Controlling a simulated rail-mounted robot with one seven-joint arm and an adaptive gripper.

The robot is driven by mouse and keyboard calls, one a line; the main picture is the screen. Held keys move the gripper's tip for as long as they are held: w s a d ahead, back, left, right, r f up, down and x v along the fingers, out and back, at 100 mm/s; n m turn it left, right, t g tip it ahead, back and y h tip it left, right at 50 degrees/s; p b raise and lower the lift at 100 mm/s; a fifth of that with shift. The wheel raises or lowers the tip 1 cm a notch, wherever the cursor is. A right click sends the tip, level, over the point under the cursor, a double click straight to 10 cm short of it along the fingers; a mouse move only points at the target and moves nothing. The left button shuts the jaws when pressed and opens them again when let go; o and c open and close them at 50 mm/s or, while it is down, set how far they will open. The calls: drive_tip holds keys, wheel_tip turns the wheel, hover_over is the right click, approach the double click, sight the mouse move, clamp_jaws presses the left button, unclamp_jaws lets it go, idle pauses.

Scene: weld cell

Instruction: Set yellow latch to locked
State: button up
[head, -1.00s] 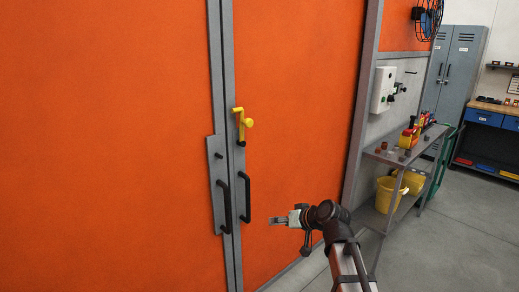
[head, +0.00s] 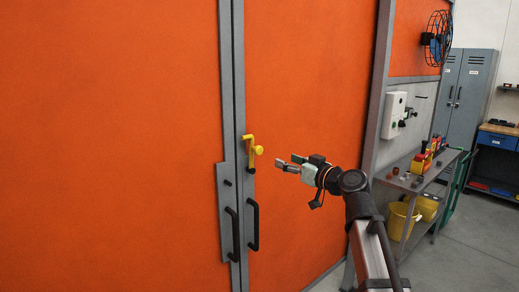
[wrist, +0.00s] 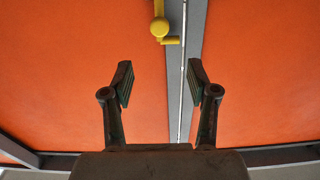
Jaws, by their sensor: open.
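The yellow latch (head: 251,150) sits on the grey door edge strip, above the black handles. It has an upright bar and a round knob (head: 258,150) on its right side. It also shows at the top centre of the wrist view (wrist: 160,26), beside the seam between the doors. My gripper (head: 290,163) is to the right of the latch, near its height and apart from it. In the wrist view my gripper (wrist: 160,82) has its two fingers spread wide with nothing between them. The latch lies beyond the fingertips there.
Two black handles (head: 253,224) stand on the door edges below the latch, with a grey plate (head: 223,200) at left. A metal shelf (head: 418,180) with yellow buckets (head: 402,219) stands to the right. A wall box (head: 394,115) hangs above it. The orange door face around my gripper is clear.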

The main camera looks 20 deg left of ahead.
sight(260, 150)
drive_tip(key=p+x, duration=0.4)
drive_tip(key=x, duration=1)
drive_tip(key=shift+w+a, duration=0.15)
drive_tip(key=shift+a, duration=0.1)
clamp_jaws()
